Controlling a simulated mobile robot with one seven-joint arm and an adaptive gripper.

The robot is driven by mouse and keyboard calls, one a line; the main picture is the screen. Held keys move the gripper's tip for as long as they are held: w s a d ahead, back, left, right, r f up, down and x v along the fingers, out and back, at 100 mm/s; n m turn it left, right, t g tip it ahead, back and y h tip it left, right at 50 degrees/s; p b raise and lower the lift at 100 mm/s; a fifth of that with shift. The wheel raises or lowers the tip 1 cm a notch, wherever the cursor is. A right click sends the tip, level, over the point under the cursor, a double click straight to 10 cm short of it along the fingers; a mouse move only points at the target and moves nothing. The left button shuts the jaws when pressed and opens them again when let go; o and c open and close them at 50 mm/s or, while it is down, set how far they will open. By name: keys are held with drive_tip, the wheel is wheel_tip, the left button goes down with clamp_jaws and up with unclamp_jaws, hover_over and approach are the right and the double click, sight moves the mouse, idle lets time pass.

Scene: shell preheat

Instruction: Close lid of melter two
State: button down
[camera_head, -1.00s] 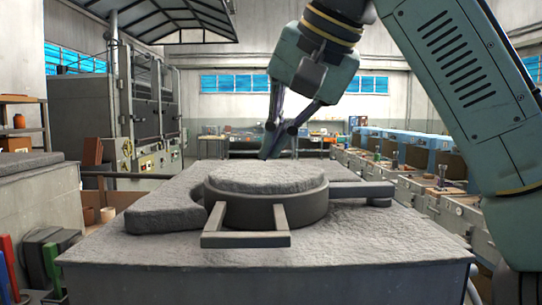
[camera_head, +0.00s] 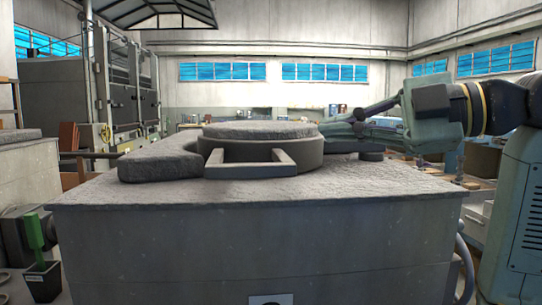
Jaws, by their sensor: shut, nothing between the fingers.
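The melter (camera_head: 260,240) is a large grey block with a rough top, in the middle of the head view. Its round lid (camera_head: 262,131) lies flat in the thick ring on the top. A squared handle frame (camera_head: 250,171) sticks out from the ring towards me. A curved grey slab (camera_head: 160,166) lies beside the ring on the left. My gripper (camera_head: 330,137) is shut and empty at the right side of the ring, with the arm coming in level from the right. Its fingertips are close to the ring, but I cannot tell whether they touch. The right side handle is mostly hidden behind the gripper.
A tall dark cabinet (camera_head: 85,98) stands at the back left. A green-handled tool in a dark pot (camera_head: 40,280) is at the lower left. Another grey block (camera_head: 28,185) stands at the left edge. Benches line the right, behind my arm.

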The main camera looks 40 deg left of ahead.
wheel_tip(320, 180, down, 3)
drive_tip(key=w+d+n+y, duration=0.2)
drive_tip(key=d+n, duration=0.1)
drive_tip(key=n, duration=0.2)
drive_tip(key=p, duration=0.2)
approach(266, 135)
drive_tip(key=shift+g, duration=0.4)
drive_tip(key=s, duration=0.2)
drive_tip(key=s+a, duration=0.1)
drive_tip(key=s, duration=0.1)
drive_tip(key=shift+s+a, duration=0.2)
drive_tip(key=shift+s, duration=0.1)
drive_tip(key=shift+w+a+p, duration=0.25)
drive_tip(key=shift+a+p, duration=0.05)
drive_tip(key=shift+a, duration=0.3)
drive_tip(key=shift+w+a+p, duration=0.25)
drive_tip(key=shift+w+a, duration=0.05)
drive_tip(key=shift+a, duration=0.25)
drive_tip(key=shift+w+a+f, duration=0.2)
drive_tip(key=shift+w+a, duration=0.1)
drive_tip(key=shift+a, duration=0.35)
drive_tip(key=shift+a, duration=0.1)
drive_tip(key=shift+w+a+m+t, duration=0.25)
drive_tip(key=shift+a+t, duration=0.25)
drive_tip(key=shift+a, duration=0.3)
drive_tip(key=shift+r, duration=0.15)
drive_tip(key=shift+a, duration=0.1)
